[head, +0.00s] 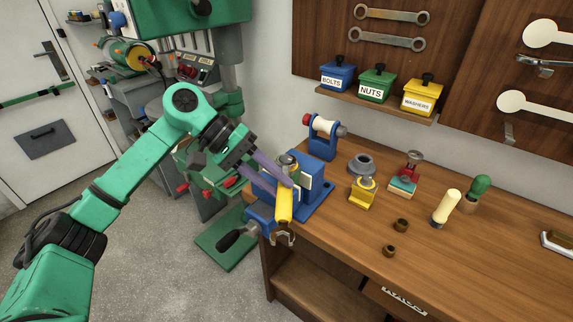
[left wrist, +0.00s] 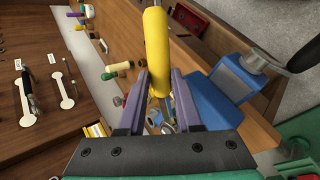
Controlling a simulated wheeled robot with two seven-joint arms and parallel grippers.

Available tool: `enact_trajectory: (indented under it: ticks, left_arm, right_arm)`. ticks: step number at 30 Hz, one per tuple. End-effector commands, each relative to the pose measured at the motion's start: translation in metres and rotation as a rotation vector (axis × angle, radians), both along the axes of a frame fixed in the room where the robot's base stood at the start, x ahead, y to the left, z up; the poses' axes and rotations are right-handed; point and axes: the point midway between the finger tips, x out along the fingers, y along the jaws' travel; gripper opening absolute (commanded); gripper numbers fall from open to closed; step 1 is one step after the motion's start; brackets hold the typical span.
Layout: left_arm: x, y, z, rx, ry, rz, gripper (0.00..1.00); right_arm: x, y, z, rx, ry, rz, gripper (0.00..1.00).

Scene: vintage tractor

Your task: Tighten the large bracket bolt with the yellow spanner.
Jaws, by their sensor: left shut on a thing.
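The yellow spanner (head: 285,206) is held at its yellow handle by my left gripper (head: 280,183), over the front left corner of the bench. In the left wrist view the yellow handle (left wrist: 156,40) lies between the two purple fingers, which are shut on it. A blue bracket (head: 313,190) stands on the bench beside the fingers, with a round metal bolt-like part (head: 288,160) at its top. The gripper partly hides this part. I cannot tell whether the spanner touches a bolt. My right gripper is not in view.
A blue clamp with a black handle (head: 235,239) juts from the bench (head: 460,245) corner. A blue roller stand (head: 322,140), a yellow stand (head: 362,190) and two small brown rings are to the right. Labelled bins (head: 376,84) sit on a wall shelf.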

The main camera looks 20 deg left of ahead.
Motion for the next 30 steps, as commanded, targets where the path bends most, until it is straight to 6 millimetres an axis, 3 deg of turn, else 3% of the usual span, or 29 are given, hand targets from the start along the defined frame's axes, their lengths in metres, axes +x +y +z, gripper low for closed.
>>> enact_trajectory:
  ticks: [11, 30]
  left_arm:
    - [0.001, 0.013, 0.002, -0.003, -0.005, -0.124, 0.0]
    - [0.001, 0.01, 0.001, 0.003, -0.004, -0.097, 0.0]
  right_arm:
    - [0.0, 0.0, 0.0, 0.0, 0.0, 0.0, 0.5]
    - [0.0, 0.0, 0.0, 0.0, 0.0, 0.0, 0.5]
